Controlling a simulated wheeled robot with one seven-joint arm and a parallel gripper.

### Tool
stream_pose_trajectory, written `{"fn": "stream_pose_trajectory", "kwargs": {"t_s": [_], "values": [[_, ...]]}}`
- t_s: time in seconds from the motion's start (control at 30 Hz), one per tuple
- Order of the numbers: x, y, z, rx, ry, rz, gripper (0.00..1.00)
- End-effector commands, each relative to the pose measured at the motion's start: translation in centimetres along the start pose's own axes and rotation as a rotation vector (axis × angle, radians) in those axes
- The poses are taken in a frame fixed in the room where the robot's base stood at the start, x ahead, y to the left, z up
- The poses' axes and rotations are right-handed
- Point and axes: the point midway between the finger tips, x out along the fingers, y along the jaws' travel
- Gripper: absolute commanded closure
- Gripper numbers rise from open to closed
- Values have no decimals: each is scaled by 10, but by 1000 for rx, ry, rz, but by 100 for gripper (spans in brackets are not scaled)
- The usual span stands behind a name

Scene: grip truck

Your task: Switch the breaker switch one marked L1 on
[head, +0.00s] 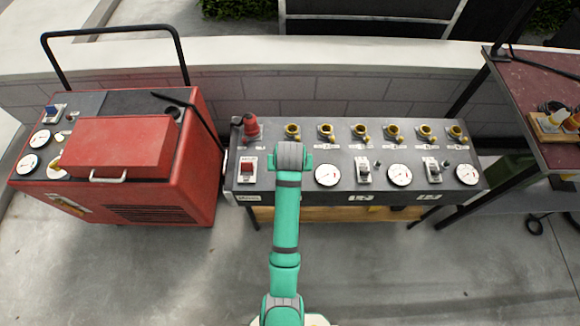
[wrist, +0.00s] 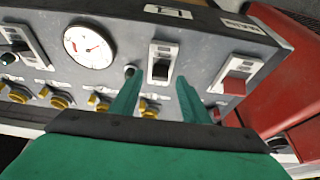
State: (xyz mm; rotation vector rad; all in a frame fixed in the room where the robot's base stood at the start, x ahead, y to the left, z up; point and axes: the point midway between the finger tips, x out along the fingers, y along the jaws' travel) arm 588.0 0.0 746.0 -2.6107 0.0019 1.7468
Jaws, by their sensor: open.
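The L1 breaker switch (wrist: 162,62) is a small black and pale lever on a white plate, under the L1 label (wrist: 167,11) in the wrist view. My gripper (wrist: 157,79) is open and empty. Its two green fingers reach towards the panel, with the switch showing between and just beyond their tips. I cannot tell whether they touch anything. In the head view my arm hides this switch and the fingers, over the left part of the grey control panel (head: 345,150). I cannot tell the lever's on or off position.
A red main switch (wrist: 237,78) lies right of the fingers, and a round gauge (wrist: 89,46) lies left. Yellow connectors (head: 325,131) and a red plug (head: 250,125) line the panel's back. A red machine (head: 120,150) stands left, a table (head: 535,100) right.

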Motion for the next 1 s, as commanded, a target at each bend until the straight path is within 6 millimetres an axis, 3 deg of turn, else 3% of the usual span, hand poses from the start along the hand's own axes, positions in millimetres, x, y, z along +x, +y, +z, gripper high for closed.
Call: {"fn": "stream_pose_trajectory", "kwargs": {"t_s": [0.2, 0.57, 0.6, 0.77, 1.0], "values": [[23, -1, 0, -1, -1, -1, 58], [29, -1, 0, -1, 1, -1, 58], [29, 0, 0, -1, 1, -1, 60], [29, 0, 0, 0, 1, 0, 98], [29, -1, -3, 2, -22, -1, 99]]}}
